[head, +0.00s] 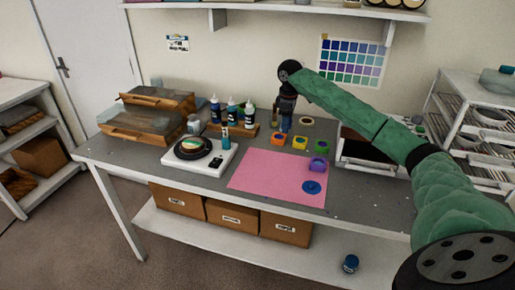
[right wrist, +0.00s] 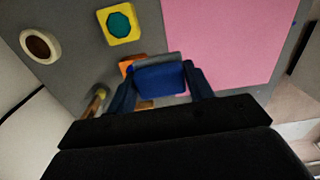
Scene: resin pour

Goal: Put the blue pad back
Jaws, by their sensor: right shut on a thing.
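My right gripper (head: 286,124) points down over the back of the table, behind the pink mat (head: 262,178). In the right wrist view the gripper (right wrist: 160,85) is shut on a blue block-shaped thing, which looks like the blue pad (right wrist: 162,78), with a grey edge along its far side. The pad is held between the two fingers. Its underside is hidden, and I cannot tell whether it touches the table. My left gripper is out of view.
Orange (head: 278,139), yellow (head: 300,143) and purple (head: 318,164) pieces stand near the gripper. Bottles (head: 232,110) stand left of it, with a scale (head: 198,158) in front. A white drawer unit (head: 365,154) is at right. The pink mat's left part is clear.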

